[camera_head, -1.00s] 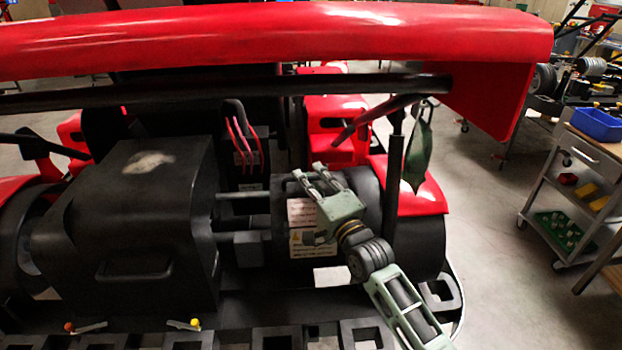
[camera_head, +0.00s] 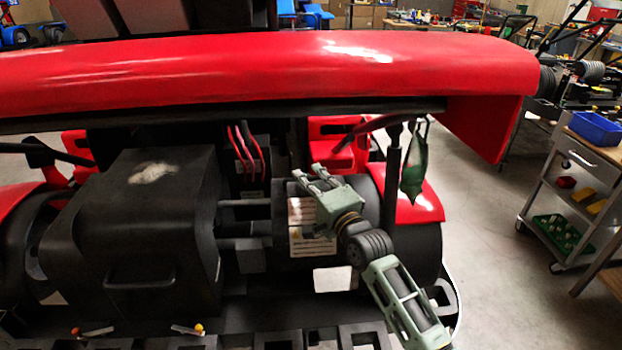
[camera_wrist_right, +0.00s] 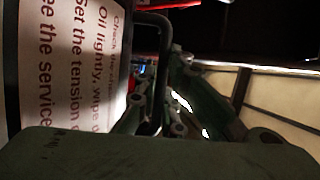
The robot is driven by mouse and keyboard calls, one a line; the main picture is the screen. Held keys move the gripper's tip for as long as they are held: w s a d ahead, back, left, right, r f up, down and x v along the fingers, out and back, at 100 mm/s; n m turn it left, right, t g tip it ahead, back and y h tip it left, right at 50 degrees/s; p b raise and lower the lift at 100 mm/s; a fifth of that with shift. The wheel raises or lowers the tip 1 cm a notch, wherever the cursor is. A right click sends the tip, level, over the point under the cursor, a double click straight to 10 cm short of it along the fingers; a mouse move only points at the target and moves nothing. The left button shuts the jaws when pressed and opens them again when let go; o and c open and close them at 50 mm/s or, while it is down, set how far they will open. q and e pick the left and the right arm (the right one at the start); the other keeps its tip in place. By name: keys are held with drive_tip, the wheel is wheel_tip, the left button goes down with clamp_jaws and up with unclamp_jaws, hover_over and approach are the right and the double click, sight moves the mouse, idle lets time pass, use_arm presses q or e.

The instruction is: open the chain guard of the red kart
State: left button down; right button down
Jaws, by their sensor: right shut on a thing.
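The red kart's rear wing (camera_head: 250,75) spans the head view. Below it, a dark rounded cover (camera_head: 372,215), which I take for the chain guard, carries white labels (camera_head: 302,212). A text label about oiling and tension shows large in the right wrist view (camera_wrist_right: 65,65). My right gripper (camera_head: 312,174) is at the cover's upper left, above the labels. In the right wrist view, a bent black handle (camera_wrist_right: 157,70) runs down to the fingers, which are shut on it. The exact contact is dark and partly hidden. My left gripper is not in view.
A black box with a handle (camera_head: 135,225) stands left of the cover. A dark upright post (camera_head: 392,175) and a hanging green cloth (camera_head: 414,170) are close right of my arm. A cart with a blue bin (camera_head: 596,128) stands at right. Floor between is clear.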

drive_tip(key=shift+m+g+h, duration=0.4)
drive_tip(key=shift+g+h, duration=0.1)
drive_tip(key=shift+g, duration=0.3)
drive_tip(key=w+r+p, duration=0.3)
drive_tip(key=w+p, duration=0.1)
drive_tip(key=shift+r+p, duration=0.3)
drive_tip(key=shift+r, duration=0.1)
drive_tip(key=w+r+m+g+p, duration=0.1)
drive_tip(key=w+g+p, duration=0.1)
drive_tip(key=w, duration=0.5)
drive_tip(key=shift+w+g+h, duration=0.15)
drive_tip(key=shift+g+h, duration=0.25)
drive_tip(key=shift+g, duration=0.3)
drive_tip(key=c, duration=2.1)
unclamp_jaws()
drive_tip(key=shift+r, duration=0.1)
drive_tip(key=shift+v, duration=3.75)
drive_tip(key=shift+c, duration=0.3)
